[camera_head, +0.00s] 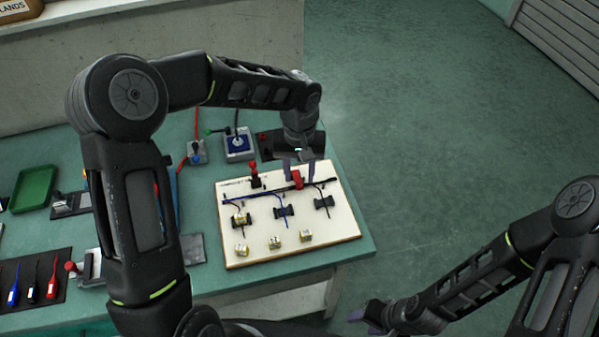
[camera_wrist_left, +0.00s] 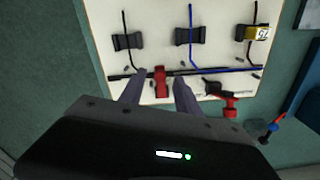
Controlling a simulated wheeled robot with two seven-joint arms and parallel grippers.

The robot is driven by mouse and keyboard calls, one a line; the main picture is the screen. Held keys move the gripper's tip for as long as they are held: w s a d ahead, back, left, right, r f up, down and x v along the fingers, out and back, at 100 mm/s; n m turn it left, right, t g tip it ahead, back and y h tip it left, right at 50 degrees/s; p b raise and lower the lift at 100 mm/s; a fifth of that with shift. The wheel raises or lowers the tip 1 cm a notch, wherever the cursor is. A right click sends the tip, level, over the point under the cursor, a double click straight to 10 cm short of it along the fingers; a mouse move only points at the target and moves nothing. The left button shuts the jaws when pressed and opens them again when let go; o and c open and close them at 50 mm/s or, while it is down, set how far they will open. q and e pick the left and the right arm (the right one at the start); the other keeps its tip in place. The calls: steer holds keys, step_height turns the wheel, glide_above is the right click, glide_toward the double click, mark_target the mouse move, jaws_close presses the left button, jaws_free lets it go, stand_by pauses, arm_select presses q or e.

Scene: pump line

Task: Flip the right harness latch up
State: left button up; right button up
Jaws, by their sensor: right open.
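The harness board (camera_head: 340,226) is a cream panel on the bench with a dark cable bundle (camera_head: 265,193) across it. The right harness latch (camera_head: 297,180) is red and appears to lie down across the bundle; it also shows in the left wrist view (camera_wrist_left: 160,83). The left latch (camera_head: 254,170) has a red handle standing up from a black base, also in the wrist view (camera_wrist_left: 230,108). My left gripper (camera_head: 298,168) is open, its fingers on either side of the right latch, with visible gaps. My right gripper (camera_head: 370,314) is open, low and away from the board.
Black clips (camera_head: 284,211) and several small yellowish connectors (camera_head: 275,243) sit on the board. A green tray (camera_head: 34,189) is far left. The floor right of the bench is clear.

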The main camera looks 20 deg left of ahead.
arm_select(q)
steer(key=shift+f, duration=0.5)
steer(key=shift+c, duration=0.2)
jaws_close()
